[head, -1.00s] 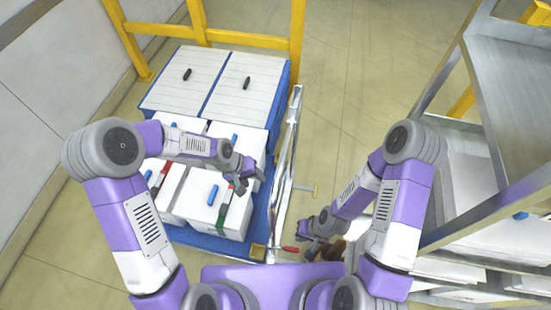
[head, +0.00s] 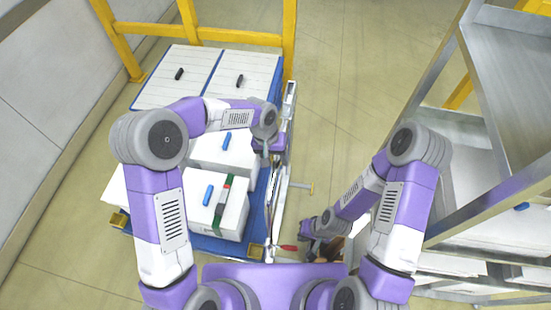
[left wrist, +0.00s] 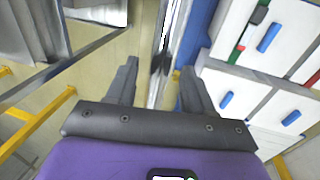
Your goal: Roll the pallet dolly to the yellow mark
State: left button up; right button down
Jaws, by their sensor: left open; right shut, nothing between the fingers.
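The pallet dolly has a blue deck (head: 215,243) with yellow corners and carries several white boxes (head: 232,218) with blue or black handles. An upright metal frame (head: 288,105) stands along its right side. My left gripper (head: 264,148) is over that side at the frame. In the left wrist view my left gripper (left wrist: 160,82) is open, with the metal frame (left wrist: 166,60) showing between its fingers; I cannot tell if they touch it. My right gripper (head: 308,240) is shut and empty, low to the right of the dolly. I cannot make out a yellow floor mark.
A yellow barrier (head: 235,38) stands behind the dolly and a wall (head: 50,90) runs along the left. A metal shelf rack (head: 505,70) fills the right. A red-handled part (head: 289,248) sticks out near the dolly's front right corner.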

pick_arm(q)
jog(key=shift+f, duration=0.35)
grip_shut()
jog(key=shift+s+d, duration=0.25)
jog(key=shift+d, duration=0.55)
grip_release()
jog(key=shift+d, duration=0.2)
jog(key=shift+a, duration=0.1)
jog(key=shift+a+r, duration=0.1)
jog(key=shift+a, duration=0.05)
jog(key=r, duration=0.2)
jog(key=a+r, duration=0.1)
jog(key=r, duration=0.4)
jog(key=shift+w+a+r, duration=0.15)
